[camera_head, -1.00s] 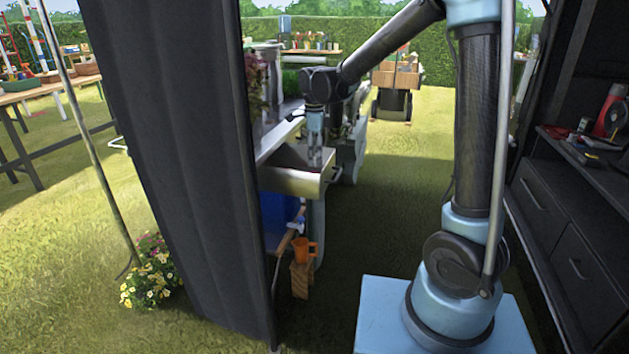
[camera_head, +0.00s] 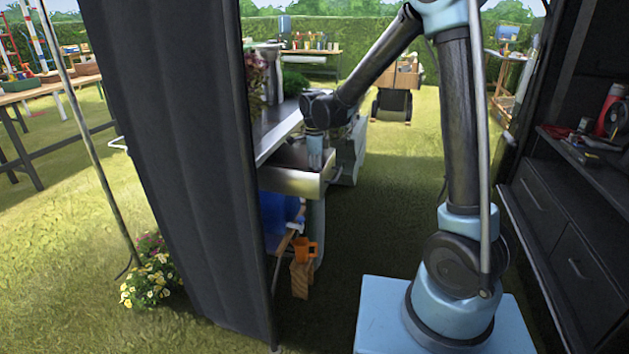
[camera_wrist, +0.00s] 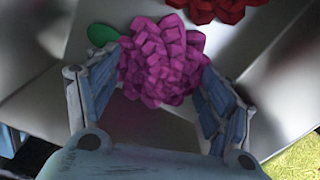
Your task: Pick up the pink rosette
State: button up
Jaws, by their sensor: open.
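The pink rosette (camera_wrist: 163,62) is a magenta, many-petalled flower in the upper middle of the wrist view, with a green leaf (camera_wrist: 103,35) at its left. My gripper (camera_wrist: 150,95) is open. Its two blue-grey fingers stand on the left and right of the rosette, which shows between and just beyond their tips. I cannot tell whether the fingers touch it. In the head view my gripper (camera_head: 315,165) is lowered into an open drawer (camera_head: 290,181); the rosette is hidden there.
A red rosette (camera_wrist: 217,8) lies just beyond the pink one. The drawer is under a metal counter (camera_head: 280,130). A dark curtain (camera_head: 180,150) is at left and black shelving (camera_head: 560,200) at right.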

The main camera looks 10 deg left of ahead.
aim_at(315, 172)
jog(key=c, duration=1)
jog(key=shift+r, duration=0.1)
notch_tip(315, 172, up, 10)
jog(key=shift+f, duration=0.1)
jog(key=shift+c, duration=0.2)
